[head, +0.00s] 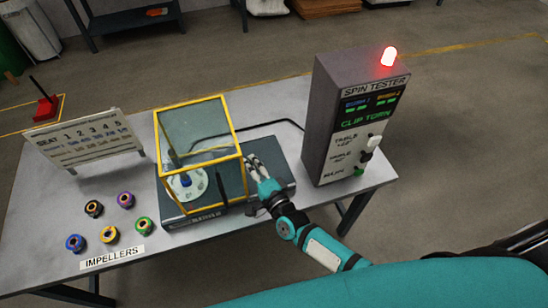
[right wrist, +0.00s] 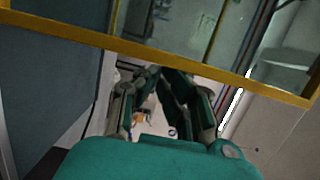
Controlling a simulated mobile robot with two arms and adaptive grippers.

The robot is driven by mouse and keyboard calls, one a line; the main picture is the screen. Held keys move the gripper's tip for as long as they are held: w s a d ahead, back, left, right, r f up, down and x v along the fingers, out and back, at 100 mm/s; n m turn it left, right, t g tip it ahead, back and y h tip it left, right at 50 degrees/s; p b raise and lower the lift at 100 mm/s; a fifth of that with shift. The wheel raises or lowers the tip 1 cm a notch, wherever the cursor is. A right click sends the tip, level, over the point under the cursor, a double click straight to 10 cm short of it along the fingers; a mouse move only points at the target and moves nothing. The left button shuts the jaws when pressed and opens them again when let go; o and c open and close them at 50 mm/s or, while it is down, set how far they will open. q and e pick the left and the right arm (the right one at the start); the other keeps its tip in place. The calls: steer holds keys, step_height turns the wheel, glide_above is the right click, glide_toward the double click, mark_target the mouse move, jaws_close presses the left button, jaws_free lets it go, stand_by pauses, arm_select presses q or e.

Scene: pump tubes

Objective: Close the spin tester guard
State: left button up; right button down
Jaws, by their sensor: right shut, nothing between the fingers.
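The spin tester guard (head: 202,128) is a clear box with a yellow frame on the left part of a dark grey base (head: 272,190). A pale disc (head: 187,184) with a blue centre shows through its lower panes. I cannot tell whether the guard is fully down. My right gripper (head: 256,168) is shut and empty, just right of the guard's frame; I cannot tell if it touches. In the right wrist view, a yellow frame bar (right wrist: 170,58) crosses beyond the shut fingers (right wrist: 163,75). My left gripper is not in view.
The spin tester box (head: 345,120), with a lit red lamp (head: 389,56), stands at the table's right. A seat sign (head: 85,140) stands at left. Several impellers (head: 109,234) lie front left by their label (head: 113,257). A black cable (head: 270,126) runs behind the guard.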

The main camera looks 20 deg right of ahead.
mark_target(223, 173)
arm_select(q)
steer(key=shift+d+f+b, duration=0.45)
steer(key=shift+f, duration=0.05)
arm_select(e)
steer(key=a, duration=0.8)
steer(key=shift+s, duration=0.2)
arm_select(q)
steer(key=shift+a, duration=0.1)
arm_select(e)
steer(key=shift+f, duration=0.1)
